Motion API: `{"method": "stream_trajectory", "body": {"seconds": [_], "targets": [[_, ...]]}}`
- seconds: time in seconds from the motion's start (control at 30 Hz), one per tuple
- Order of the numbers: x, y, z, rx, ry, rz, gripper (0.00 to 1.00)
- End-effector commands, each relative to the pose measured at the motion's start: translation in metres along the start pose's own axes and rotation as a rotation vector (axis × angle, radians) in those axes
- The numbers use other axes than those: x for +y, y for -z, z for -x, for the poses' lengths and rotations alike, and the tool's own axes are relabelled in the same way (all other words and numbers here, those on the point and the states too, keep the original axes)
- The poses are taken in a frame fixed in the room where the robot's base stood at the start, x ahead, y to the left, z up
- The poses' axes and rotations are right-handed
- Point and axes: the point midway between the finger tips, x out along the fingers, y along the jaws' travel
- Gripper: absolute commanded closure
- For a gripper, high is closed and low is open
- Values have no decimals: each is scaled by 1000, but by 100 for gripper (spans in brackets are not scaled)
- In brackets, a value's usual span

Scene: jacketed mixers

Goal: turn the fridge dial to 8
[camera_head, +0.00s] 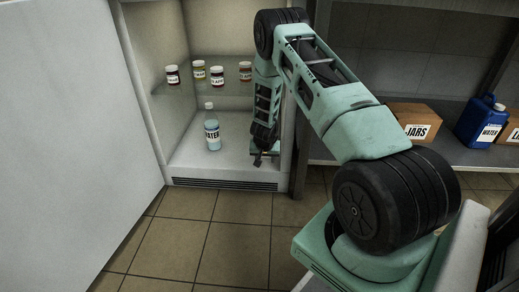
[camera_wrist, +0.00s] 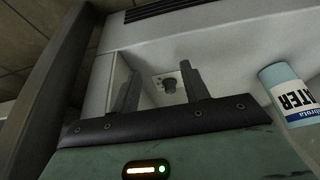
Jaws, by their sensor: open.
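The fridge (camera_head: 220,160) stands open, its white door (camera_head: 70,130) swung out to the left. In the wrist view a small dark round dial (camera_wrist: 169,85) sits on a light panel with small marks around it, too small to read. My gripper (camera_wrist: 160,70) is open, its two fingers apart on either side of the dial in this view. I cannot tell whether they touch it. In the head view my gripper (camera_head: 265,158) is low inside the fridge at its right side, and the dial is hidden there.
A water bottle (camera_head: 212,135) stands on the fridge floor left of my gripper; it also shows in the wrist view (camera_wrist: 291,94). Several small jars stand on the glass shelf (camera_head: 205,89) above. A jars box (camera_head: 414,125) and blue jug (camera_head: 480,122) sit on the right shelf.

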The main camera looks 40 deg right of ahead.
Motion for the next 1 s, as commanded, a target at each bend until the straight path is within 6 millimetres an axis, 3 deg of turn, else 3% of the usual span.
{"method": "stream_trajectory", "body": {"seconds": [0.6,0.73,1.0], "targets": [[-4,98,-45,2,4,10,55],[-3,94,-71,-1,4,5,55],[-3,97,-89,1,5,3,55]]}}
